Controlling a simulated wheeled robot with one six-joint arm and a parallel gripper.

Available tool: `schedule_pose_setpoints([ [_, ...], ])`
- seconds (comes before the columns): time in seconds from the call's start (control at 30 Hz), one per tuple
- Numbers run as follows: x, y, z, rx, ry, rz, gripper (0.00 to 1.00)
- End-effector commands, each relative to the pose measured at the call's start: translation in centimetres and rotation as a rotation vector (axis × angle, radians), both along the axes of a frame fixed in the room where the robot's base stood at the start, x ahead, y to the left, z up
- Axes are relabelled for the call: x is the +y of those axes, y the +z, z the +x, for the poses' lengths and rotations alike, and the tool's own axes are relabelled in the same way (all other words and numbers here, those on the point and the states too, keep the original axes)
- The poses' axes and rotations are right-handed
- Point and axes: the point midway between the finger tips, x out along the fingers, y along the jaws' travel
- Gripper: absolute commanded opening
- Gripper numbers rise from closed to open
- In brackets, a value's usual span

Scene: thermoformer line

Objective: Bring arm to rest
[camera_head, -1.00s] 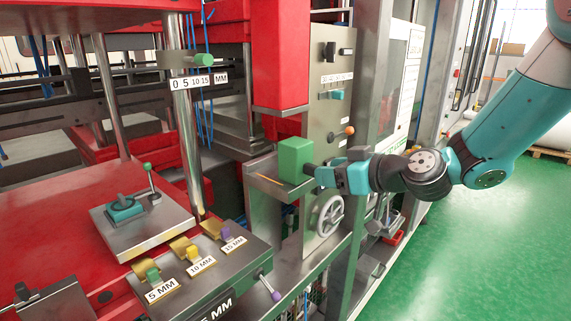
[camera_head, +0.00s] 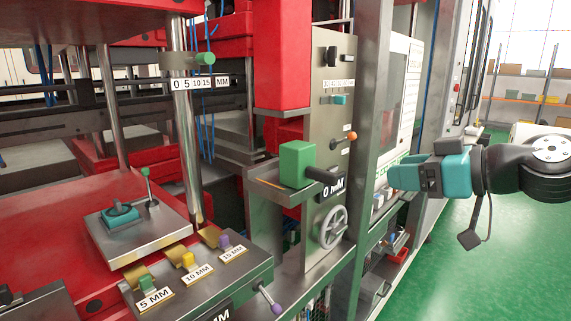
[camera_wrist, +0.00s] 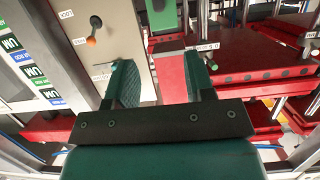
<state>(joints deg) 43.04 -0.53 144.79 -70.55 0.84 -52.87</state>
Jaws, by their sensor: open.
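My gripper (camera_head: 398,178) is at the right in the head view, teal, held in the air to the right of the machine's front panel. In the wrist view its two fingers (camera_wrist: 160,82) are spread apart with nothing between them. The green block (camera_head: 296,164) with a dark handle sits on a small metal shelf (camera_head: 262,183) at the panel, apart from my gripper. A 0 MM label (camera_head: 333,188) shows below the handle.
A grey panel (camera_head: 333,115) carries switches and an orange-knobbed lever (camera_head: 350,135), with a handwheel (camera_head: 333,227) below. A grey post (camera_head: 369,150) stands between the shelf and my gripper. A rack labelled 5, 10 and 15 MM (camera_head: 200,285) is at lower left. Green floor (camera_head: 480,270) at right is open.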

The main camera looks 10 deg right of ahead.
Motion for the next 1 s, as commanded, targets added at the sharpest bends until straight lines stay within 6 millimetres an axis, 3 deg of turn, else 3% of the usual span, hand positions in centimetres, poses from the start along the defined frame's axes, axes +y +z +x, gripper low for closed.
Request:
schedule_pose_setpoints([
  [0.13,2.1,-0.8,-0.5,0.065,0.055,-0.006,0.49],
  [0.23,5.8,-2.5,-2.1,0.207,0.149,-0.028,0.49],
  [0.4,11.9,-6.2,-7.7,0.560,0.282,-0.143,0.49],
  [0.5,13.6,-7.7,-11.3,0.740,0.290,-0.235,0.49],
  [0.7,14.2,-9.1,-16.1,0.955,0.221,-0.380,0.49],
  [1.0,13.9,-9.4,-17.4,1.015,0.175,-0.423,0.49],
])
